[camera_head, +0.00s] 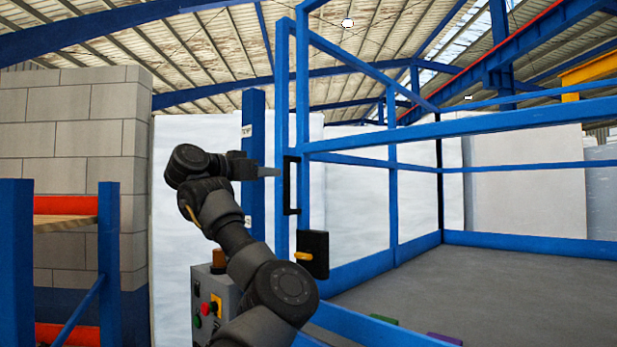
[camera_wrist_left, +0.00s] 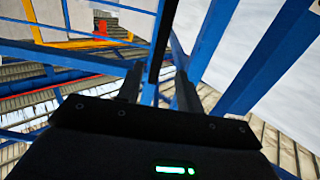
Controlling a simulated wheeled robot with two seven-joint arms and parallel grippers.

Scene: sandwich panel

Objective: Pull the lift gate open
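The lift gate (camera_head: 302,110) is a blue frame in the middle of the head view; I cannot tell from here whether it stands ajar. A tall black handle (camera_head: 291,185) is upright on it. Below sits a black latch box (camera_head: 315,262) with a yellow lever (camera_head: 303,256). My left gripper (camera_head: 268,172) is just left of the handle's upper part, pointing at it. In the left wrist view its two fingers (camera_wrist_left: 158,72) are apart, with the black handle bar (camera_wrist_left: 164,35) running between their tips; contact is not visible. My right gripper is out of view.
A grey control box (camera_head: 205,292) with red and green buttons stands behind my left arm. A blue post (camera_head: 253,115) rises left of the gate. A block wall (camera_head: 75,130) and a blue rack (camera_head: 108,260) are at left. Grey floor (camera_head: 480,290) inside the blue rails is mostly clear.

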